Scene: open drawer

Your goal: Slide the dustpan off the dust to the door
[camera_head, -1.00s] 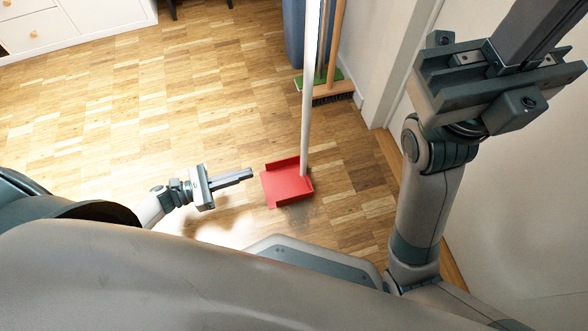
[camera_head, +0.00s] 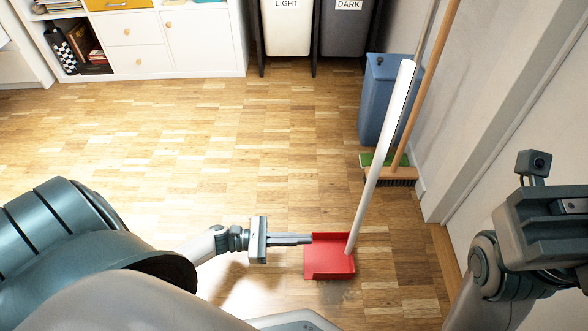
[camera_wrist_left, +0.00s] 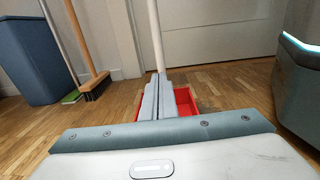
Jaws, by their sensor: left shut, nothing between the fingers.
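The red dustpan (camera_head: 328,264) with a long white handle (camera_head: 382,150) stands on the wood floor, handle leaning up to the right. My left gripper (camera_head: 309,238) is shut and empty, its fingertips at the dustpan's left rear edge; I cannot tell whether they touch. In the left wrist view the shut fingers (camera_wrist_left: 166,98) cover part of the red dustpan (camera_wrist_left: 187,102). A faint grey patch of dust (camera_head: 346,294) shows just in front of the dustpan. A white door (camera_wrist_left: 225,35) stands behind it. My right gripper is cut off at the right edge, fingertips unseen.
A broom (camera_head: 398,176) and a green brush (camera_head: 372,160) stand by the right wall near a blue bin (camera_head: 384,100). A white cabinet (camera_head: 180,45) and two waste bins (camera_head: 287,30) are at the back. The floor left of the dustpan is clear.

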